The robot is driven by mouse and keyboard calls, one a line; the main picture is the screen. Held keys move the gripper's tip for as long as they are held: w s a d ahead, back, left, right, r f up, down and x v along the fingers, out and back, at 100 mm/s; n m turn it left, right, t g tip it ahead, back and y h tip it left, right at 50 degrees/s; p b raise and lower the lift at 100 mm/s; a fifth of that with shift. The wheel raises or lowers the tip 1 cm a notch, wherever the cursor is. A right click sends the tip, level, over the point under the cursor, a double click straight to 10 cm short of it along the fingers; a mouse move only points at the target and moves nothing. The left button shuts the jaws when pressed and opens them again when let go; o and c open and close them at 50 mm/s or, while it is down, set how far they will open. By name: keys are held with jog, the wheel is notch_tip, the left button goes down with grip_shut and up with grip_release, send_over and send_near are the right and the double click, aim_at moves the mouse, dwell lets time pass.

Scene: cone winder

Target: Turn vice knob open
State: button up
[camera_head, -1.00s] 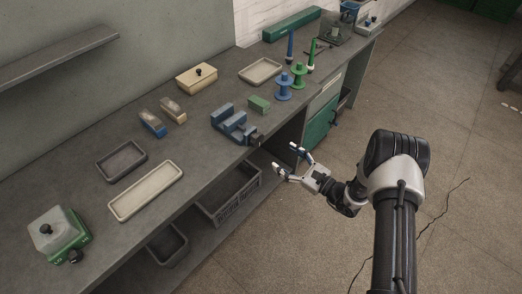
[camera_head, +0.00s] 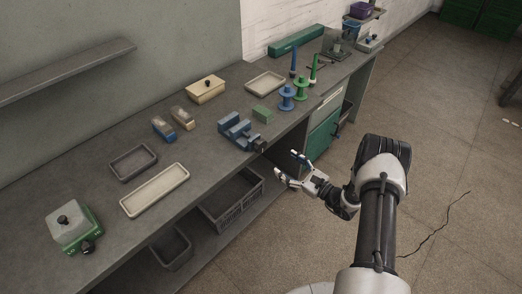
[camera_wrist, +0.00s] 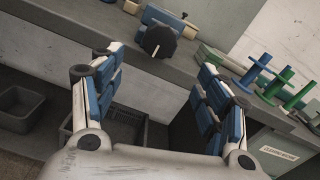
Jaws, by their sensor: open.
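The blue-grey vice (camera_head: 236,129) sits near the front edge of the bench. Its dark knob (camera_head: 261,144) faces out over that edge. In the wrist view the black knob (camera_wrist: 158,42) with a pale mark shows ahead, between and beyond the finger tips. My gripper (camera_head: 290,166) is in front of the bench, a little below and to the right of the knob, apart from it. Its blue-padded fingers (camera_wrist: 155,72) are spread wide with nothing between them.
A green block (camera_head: 262,114), a blue spool (camera_head: 287,97) and a green spool (camera_head: 302,86) stand right of the vice. A cream tray (camera_head: 155,190) lies to the left. A dark crate (camera_head: 232,200) is on the shelf below. Open floor lies right of the bench.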

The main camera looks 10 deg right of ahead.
aim_at(263, 148)
jog(key=b+x, duration=0.1)
jog(key=x, duration=1.1)
jog(key=shift+w+a+b, duration=0.1)
jog(key=shift+b, duration=0.3)
jog(key=c, duration=1.1)
